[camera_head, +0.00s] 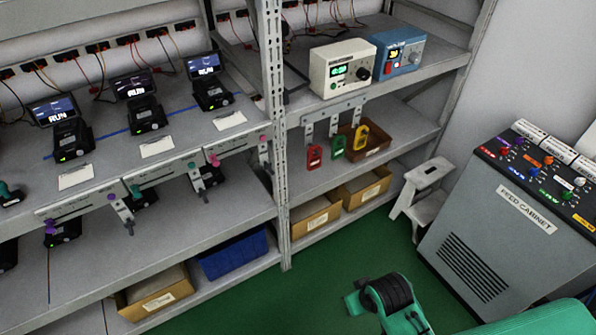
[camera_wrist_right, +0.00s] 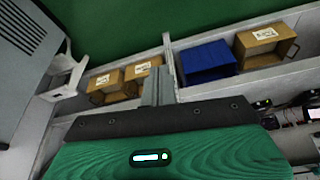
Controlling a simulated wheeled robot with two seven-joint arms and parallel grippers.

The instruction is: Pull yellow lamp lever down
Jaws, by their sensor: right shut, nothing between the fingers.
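A yellow handle (camera_head: 361,137) hangs from a grey bracket strip (camera_head: 335,117) under the right rack's upper shelf. A green handle (camera_head: 338,146) and a red handle (camera_head: 314,157) hang to its left. Several small lit lamps or knobs, one of them yellow-orange, sit on the sloped top of the feed cabinet (camera_head: 480,240). My green right arm (camera_head: 408,310) is low at the front in the head view, well apart from the handles. In the right wrist view my right gripper (camera_wrist_right: 158,90) is shut and empty.
A cream box (camera_head: 342,68) and a blue box (camera_head: 398,50) stand above the handles. A brown tray (camera_head: 374,145) sits behind them. A white step stool (camera_head: 425,190) stands between rack and cabinet. The left rack holds several devices. Green floor (camera_head: 320,270) is open in front.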

